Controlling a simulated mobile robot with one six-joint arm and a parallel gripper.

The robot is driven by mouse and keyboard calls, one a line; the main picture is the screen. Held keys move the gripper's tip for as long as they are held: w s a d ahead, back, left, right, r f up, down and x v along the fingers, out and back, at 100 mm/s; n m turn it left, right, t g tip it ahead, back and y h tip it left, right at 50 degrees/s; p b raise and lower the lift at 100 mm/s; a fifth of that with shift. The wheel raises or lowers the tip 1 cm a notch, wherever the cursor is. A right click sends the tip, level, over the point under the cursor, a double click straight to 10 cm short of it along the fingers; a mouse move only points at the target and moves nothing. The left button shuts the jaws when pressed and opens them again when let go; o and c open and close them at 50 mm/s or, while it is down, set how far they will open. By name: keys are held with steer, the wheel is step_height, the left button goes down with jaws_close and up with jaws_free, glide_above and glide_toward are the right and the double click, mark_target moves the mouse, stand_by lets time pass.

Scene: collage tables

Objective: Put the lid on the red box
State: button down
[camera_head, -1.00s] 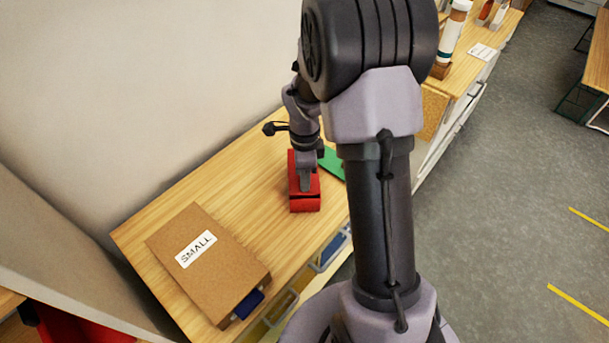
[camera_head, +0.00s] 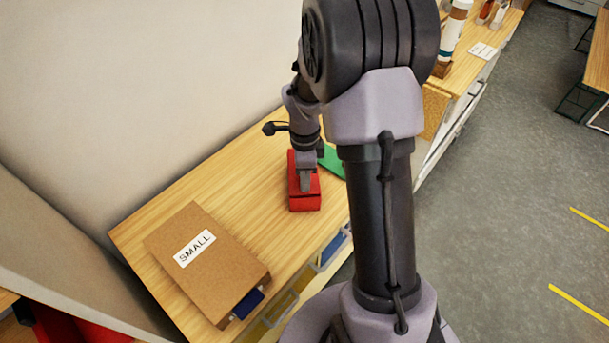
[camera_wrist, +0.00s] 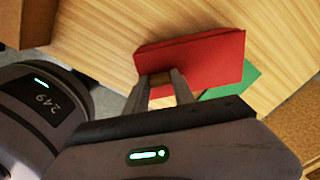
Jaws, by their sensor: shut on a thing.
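The red box (camera_head: 305,204) stands on the wooden table, in the middle of the head view. A red lid (camera_head: 293,166) lies over its top, with a thin dark line between lid and box at the near end. The lid looks nearly level. My gripper (camera_head: 305,186) points down onto the lid and is shut on it. In the wrist view the red lid (camera_wrist: 210,58) fills the upper middle, and my gripper's fingers (camera_wrist: 160,82) close on a small brownish part at its near edge. Whether the lid is fully seated cannot be told.
A green flat piece (camera_head: 332,161) lies just right of the box, partly behind my arm; it also shows in the wrist view (camera_wrist: 238,82). A brown carton marked SMALL (camera_head: 208,265) stands at the table's near left. The table (camera_head: 215,190) between them is clear.

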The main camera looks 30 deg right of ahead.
steer(key=shift+f+b, duration=0.3)
steer(key=shift+b, duration=0.1)
stand_by(0.3)
steer(key=c, duration=0.5)
jaws_free()
steer(key=shift+r, duration=0.1)
steer(key=shift+r+p, duration=2.4)
steer(key=shift+r, duration=1.05)
